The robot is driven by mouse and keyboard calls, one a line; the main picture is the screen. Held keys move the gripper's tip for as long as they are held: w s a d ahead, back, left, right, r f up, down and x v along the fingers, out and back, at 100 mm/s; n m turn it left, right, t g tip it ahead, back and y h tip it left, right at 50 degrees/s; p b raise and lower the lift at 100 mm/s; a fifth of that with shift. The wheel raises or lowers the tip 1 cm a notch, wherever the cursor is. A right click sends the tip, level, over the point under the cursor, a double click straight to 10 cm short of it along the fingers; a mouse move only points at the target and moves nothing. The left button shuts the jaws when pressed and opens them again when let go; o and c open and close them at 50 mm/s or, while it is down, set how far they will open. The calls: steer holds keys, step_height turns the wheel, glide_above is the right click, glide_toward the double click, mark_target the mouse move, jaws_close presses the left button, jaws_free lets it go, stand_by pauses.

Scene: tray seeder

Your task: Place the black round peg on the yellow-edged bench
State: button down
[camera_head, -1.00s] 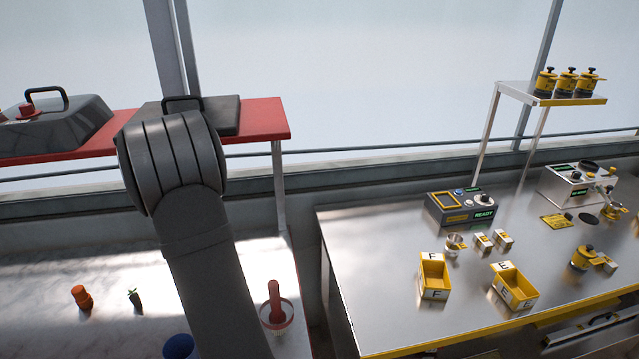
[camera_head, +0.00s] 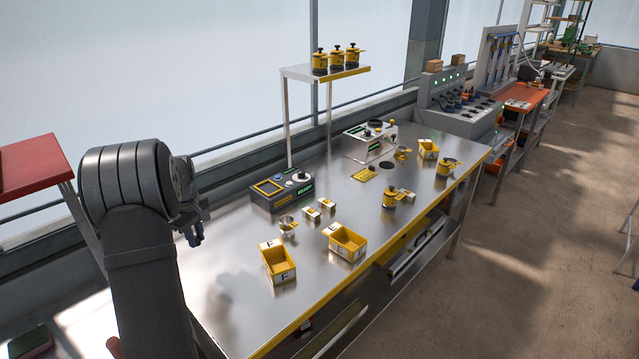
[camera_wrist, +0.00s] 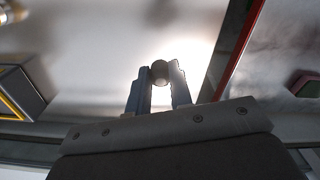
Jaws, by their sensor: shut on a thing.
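The yellow-edged bench (camera_head: 235,290) is a steel table with a yellow front rim, filling the middle of the head view. My gripper (camera_head: 196,232) is above or beside the bench's left end; its exact height over the top cannot be told. In the wrist view my gripper (camera_wrist: 159,85) is shut on a dark round peg (camera_wrist: 160,72), seen nearly end-on between the two fingertips. The bright steel surface shows behind it. In the head view the peg is too small or hidden to make out.
On the bench stand a grey READY box (camera_head: 283,190), yellow bins (camera_head: 278,262) and (camera_head: 346,242), small cups and blocks, and a raised shelf (camera_head: 335,73) with yellow pots. The front left of the bench top is clear. A red table (camera_head: 25,165) is at the left.

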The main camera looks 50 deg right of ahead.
steer(key=s+d+r+m, duration=0.1)
steer(key=s+d, duration=0.3)
steer(key=d, duration=0.3)
steer(key=s+d+m, duration=0.1)
steer(key=s+d, duration=0.3)
steer(key=d, duration=0.3)
steer(key=s+d+r+m, duration=0.15)
steer(key=s+d, duration=0.25)
steer(key=d, duration=0.4)
glide_above(254, 242)
step_height(254, 242, down, 8)
steer(key=shift+r, duration=0.1)
steer(key=shift+f, duration=2)
steer(key=shift+f, duration=0.1)
steer(key=c, duration=1.6)
jaws_free()
steer(key=shift+c, duration=0.2)
steer(key=o, duration=0.3)
steer(key=shift+o, duration=0.2)
